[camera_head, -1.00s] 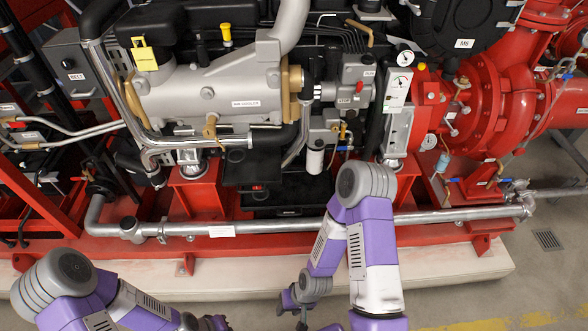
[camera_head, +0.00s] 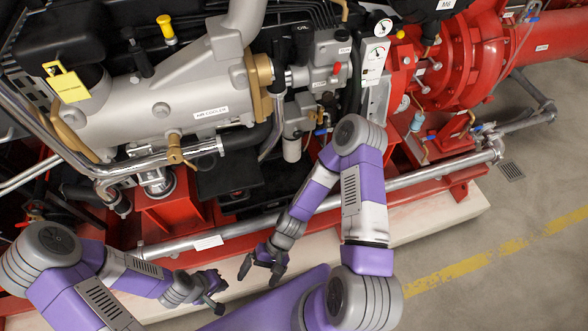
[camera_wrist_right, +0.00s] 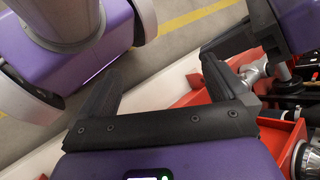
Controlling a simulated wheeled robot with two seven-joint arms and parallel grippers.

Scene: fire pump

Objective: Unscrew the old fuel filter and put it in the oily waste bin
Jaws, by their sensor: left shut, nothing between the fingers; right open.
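A small white canister (camera_head: 291,150), which looks like the fuel filter, hangs upright under a grey housing on the engine in the head view. My right gripper (camera_head: 263,264) is open and empty, in front of the red base and well below the canister. In the right wrist view my right gripper (camera_wrist_right: 160,85) shows its two dark fingers spread with nothing between them. My left gripper (camera_head: 216,293) is shut and empty, low in the head view and left of the right one. No oily waste bin shows in any view.
The grey air cooler (camera_head: 190,105) and a long silver pipe (camera_head: 235,232) front the engine. The red base (camera_head: 400,210) sits on a pale plinth (camera_head: 440,225). Open floor with a yellow line (camera_head: 470,262) lies at right. A gauge panel (camera_head: 374,62) stands right of the canister.

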